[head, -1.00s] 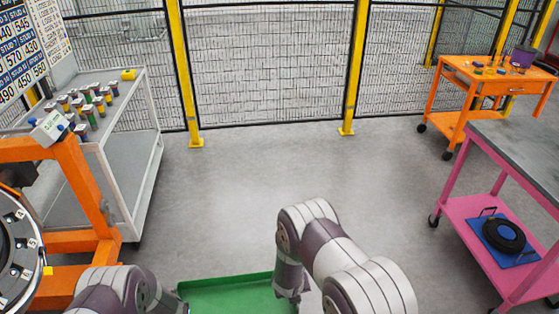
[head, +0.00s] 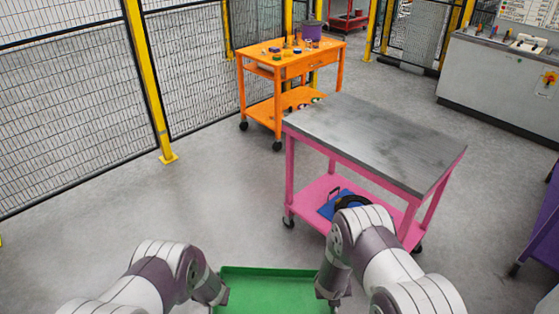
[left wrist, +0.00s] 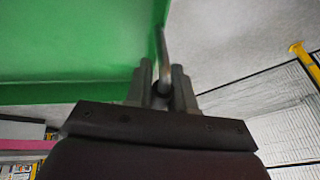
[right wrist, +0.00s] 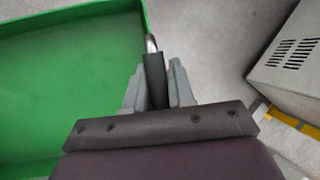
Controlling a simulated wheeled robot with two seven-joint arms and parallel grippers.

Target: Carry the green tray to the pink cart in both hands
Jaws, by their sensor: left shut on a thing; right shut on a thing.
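The green tray (head: 272,290) is held level between my two arms at the bottom of the head view, and its visible floor is bare. My left gripper (left wrist: 163,88) is shut on a metal handle at the tray's side; the green wall (left wrist: 80,50) fills the upper left of that view. My right gripper (right wrist: 158,85) is shut on the handle at the opposite side, beside the tray (right wrist: 70,80). The pink cart (head: 385,145) stands ahead and to the right, with a bare grey top. Its lower shelf bears a blue mat (head: 335,204) and a black round part, partly hidden by my right arm.
An orange cart (head: 290,65) with small parts and a purple bin stands behind the pink cart. Mesh fencing with a yellow post (head: 150,85) runs along the left. A grey cabinet (head: 500,85) and a purple cart edge (head: 540,230) are at the right. Floor ahead-left is clear.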

